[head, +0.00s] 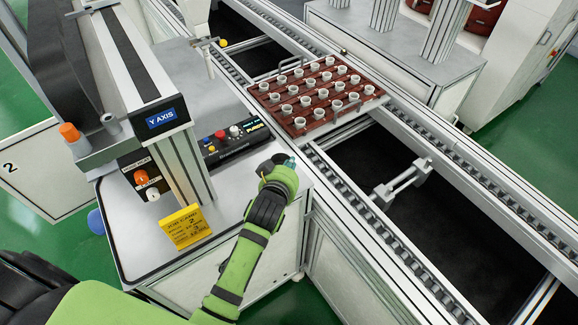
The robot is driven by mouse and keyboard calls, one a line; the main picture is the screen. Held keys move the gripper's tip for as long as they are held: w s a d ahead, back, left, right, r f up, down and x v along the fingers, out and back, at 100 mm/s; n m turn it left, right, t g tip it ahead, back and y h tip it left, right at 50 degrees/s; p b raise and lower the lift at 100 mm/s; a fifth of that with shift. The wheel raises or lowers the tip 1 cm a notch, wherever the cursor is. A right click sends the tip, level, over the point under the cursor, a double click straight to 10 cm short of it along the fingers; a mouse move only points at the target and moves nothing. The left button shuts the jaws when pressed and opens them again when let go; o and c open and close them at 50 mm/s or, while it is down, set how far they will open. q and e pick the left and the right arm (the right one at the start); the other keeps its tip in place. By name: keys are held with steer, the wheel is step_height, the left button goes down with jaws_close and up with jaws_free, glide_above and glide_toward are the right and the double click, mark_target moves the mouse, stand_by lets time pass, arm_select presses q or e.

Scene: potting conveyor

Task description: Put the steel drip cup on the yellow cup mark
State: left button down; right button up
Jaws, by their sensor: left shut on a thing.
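My left gripper (284,165) is over the right edge of the grey machine table (130,225), beside the control box. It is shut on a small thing. Only a pale bluish bit shows at the fingertips, and I cannot tell whether it is the steel drip cup. The fingers hide the rest. No steel drip cup stands clearly in view elsewhere. A small round yellow spot (222,43) lies near the nozzle at the back of the table; I cannot tell whether it is the cup mark. My right gripper is not in view.
A red-brown tray (262,95) with several white pots sits on the conveyor. The control box (235,139) with buttons, a yellow note sign (186,227) and the Y AXIS column (190,170) stand on the table. An open dark gap lies between the conveyor rails (345,205).

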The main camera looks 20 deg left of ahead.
arm_select(q)
steer(key=shift+d+r, duration=0.1)
steer(key=shift+s, duration=0.15)
steer(key=shift+d+f, duration=0.1)
steer(key=shift+f, duration=0.1)
steer(key=c, duration=1.4)
jaws_free()
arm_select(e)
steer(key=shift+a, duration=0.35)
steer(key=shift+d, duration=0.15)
